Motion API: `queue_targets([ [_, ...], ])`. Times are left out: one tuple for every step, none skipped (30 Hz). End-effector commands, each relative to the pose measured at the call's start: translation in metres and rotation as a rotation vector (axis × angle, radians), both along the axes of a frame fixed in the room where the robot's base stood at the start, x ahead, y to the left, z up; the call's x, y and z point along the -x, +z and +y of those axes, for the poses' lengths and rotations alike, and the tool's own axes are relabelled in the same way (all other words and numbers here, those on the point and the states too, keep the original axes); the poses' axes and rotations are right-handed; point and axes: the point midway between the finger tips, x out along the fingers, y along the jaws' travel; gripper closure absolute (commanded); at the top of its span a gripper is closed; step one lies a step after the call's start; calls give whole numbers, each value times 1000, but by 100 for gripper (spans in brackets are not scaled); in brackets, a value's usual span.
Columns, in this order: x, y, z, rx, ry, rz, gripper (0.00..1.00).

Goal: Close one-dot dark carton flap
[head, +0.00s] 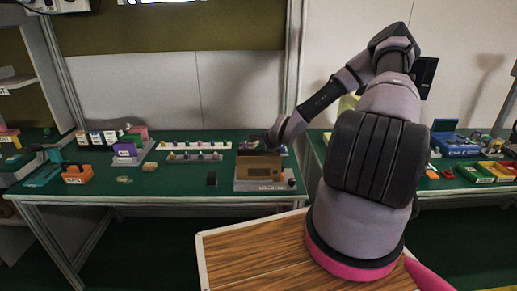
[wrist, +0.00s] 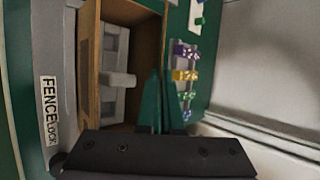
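A brown carton (head: 259,167) sits on a grey fixture at the right end of the left bench. In the wrist view the carton (wrist: 91,70) is open from above, with a grey piece (wrist: 118,80) inside. No flap position or dot mark can be made out clearly. My gripper (head: 262,142) is over the carton's top in the head view. In the wrist view my gripper (wrist: 158,75) has narrow dark green fingers close together, with nothing visible between them, beside the carton's right wall. Whether they touch the wall is unclear.
The grey fixture (head: 264,185) bears a label reading "FENCE LOCK" in the wrist view (wrist: 49,110). A dark block (head: 212,179) lies left of the carton.

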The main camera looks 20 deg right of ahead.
Motion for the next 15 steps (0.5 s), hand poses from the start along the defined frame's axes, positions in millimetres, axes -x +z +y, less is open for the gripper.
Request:
queue_targets([
  [2,-2,1,6,2,-23,100],
  [2,-2,1,10,0,-39,100],
  [3,-3,1,16,2,-58,100],
  [3,-3,1,20,1,-70,100],
  [3,-3,1,23,1,-82,100],
  [4,-4,1,27,0,-98,100],
  [4,-4,2,30,1,-106,100],
  [4,-4,1,34,1,-115,100],
  [4,-4,1,37,1,-125,100],
  [4,-5,1,39,1,-131,100],
  [4,-5,1,41,0,-136,100],
  [5,-5,1,42,-1,-141,100],
  [5,-5,1,43,0,-145,100],
  [5,-5,1,44,0,-148,100],
  [5,-5,1,46,0,-151,100],
])
